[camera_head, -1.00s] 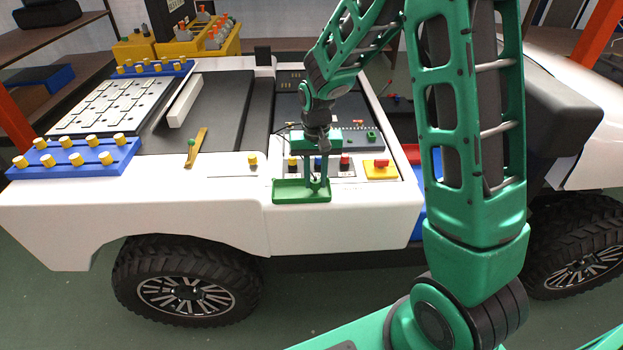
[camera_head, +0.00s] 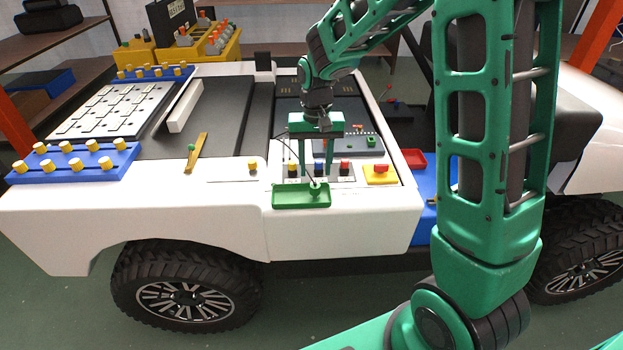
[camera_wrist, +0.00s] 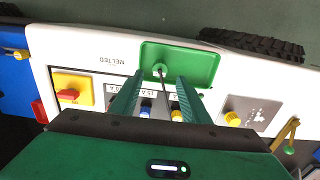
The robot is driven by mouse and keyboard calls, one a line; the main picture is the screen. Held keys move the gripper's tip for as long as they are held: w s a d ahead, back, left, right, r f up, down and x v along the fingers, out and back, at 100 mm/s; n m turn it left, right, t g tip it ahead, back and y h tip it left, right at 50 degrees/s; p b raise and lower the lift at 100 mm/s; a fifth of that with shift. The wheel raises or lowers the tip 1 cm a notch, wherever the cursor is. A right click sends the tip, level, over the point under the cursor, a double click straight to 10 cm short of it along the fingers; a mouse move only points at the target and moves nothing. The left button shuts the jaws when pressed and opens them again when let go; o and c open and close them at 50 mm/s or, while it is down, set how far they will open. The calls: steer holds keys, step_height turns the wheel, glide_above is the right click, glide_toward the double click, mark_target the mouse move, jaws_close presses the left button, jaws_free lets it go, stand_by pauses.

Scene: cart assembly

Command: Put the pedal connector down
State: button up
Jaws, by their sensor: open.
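The pedal connector (camera_head: 316,187), a small pale piece with a thin dark cable, is in the green tray (camera_head: 284,197) on the front edge of the white cart body. In the wrist view the connector (camera_wrist: 159,71) lies in the lower middle part of the tray (camera_wrist: 200,66), its cable running back between my fingers. My gripper (camera_head: 316,172) is open above the tray, its two green fingers apart and apart from the connector. In the wrist view my gripper (camera_wrist: 160,82) has nothing between its fingertips but the cable passing in view.
A panel with colored knobs is behind the tray, with a yellow block and red switch (camera_head: 380,170) to its right. A yellow lever (camera_head: 197,152) and a blue rack of yellow pegs (camera_head: 72,162) are at the left. The white surface left of the tray is mostly clear.

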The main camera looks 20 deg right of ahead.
mark_target(315, 185)
step_height(315, 185, up, 5)
steer(key=s+d+r+m, duration=0.1)
steer(key=s+d+r, duration=0.4)
steer(key=s+d, duration=0.8)
steer(key=s+d+m, duration=0.1)
steer(key=s+d, duration=0.1)
steer(key=s, duration=1.6)
steer(key=shift+f+m, duration=0.4)
steer(key=shift+f, duration=0.05)
steer(key=shift+d, duration=0.1)
steer(key=shift+w+f, duration=0.25)
steer(key=shift+w, duration=0.25)
